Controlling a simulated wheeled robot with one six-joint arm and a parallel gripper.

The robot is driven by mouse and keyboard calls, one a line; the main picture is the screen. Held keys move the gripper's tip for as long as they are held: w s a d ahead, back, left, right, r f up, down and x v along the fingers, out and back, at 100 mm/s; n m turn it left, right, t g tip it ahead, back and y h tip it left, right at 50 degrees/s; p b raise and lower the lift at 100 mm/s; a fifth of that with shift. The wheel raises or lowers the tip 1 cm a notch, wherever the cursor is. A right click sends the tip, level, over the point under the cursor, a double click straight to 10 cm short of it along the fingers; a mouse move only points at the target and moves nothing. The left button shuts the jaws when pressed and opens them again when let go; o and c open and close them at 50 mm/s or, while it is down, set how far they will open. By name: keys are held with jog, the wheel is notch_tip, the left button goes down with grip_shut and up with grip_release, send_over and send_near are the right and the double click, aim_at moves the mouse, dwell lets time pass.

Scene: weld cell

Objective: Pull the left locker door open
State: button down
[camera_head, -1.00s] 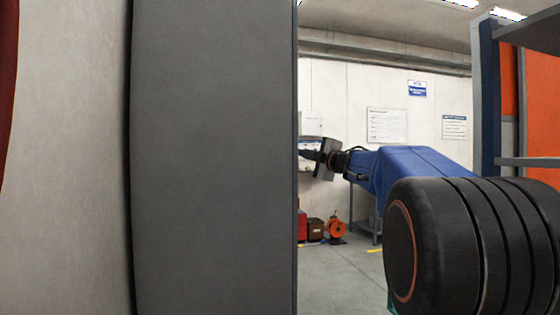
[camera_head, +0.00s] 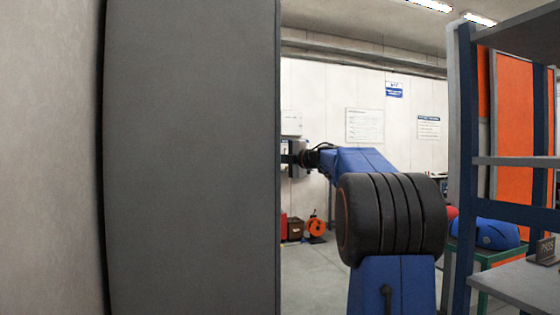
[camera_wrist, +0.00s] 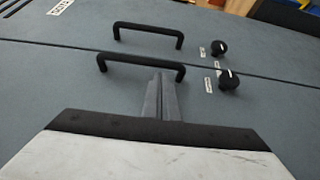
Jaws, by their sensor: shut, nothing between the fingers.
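In the wrist view two grey locker doors meet along a seam, the upper one (camera_wrist: 60,40) and the lower one (camera_wrist: 270,110). Each has a black bar handle, the upper handle (camera_wrist: 148,28) and the lower handle (camera_wrist: 125,57). My gripper (camera_wrist: 162,78) is shut and empty, its fingertips overlapping the right end of the lower handle; I cannot tell if they touch it. Two black knobs (camera_wrist: 218,47) (camera_wrist: 229,79) sit right of the handles. Both doors look closed where visible. In the head view the gripper's tips are hidden behind a tall grey panel (camera_head: 190,150).
A shelf rack (camera_head: 462,150) stands close on the right, with a green-edged table (camera_head: 490,254) behind it. A red box and an orange reel (camera_head: 316,227) are on the floor at the back wall. Open floor (camera_head: 315,265) shows between the panel and my arm.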

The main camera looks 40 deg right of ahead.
jog(key=shift+x, duration=0.9)
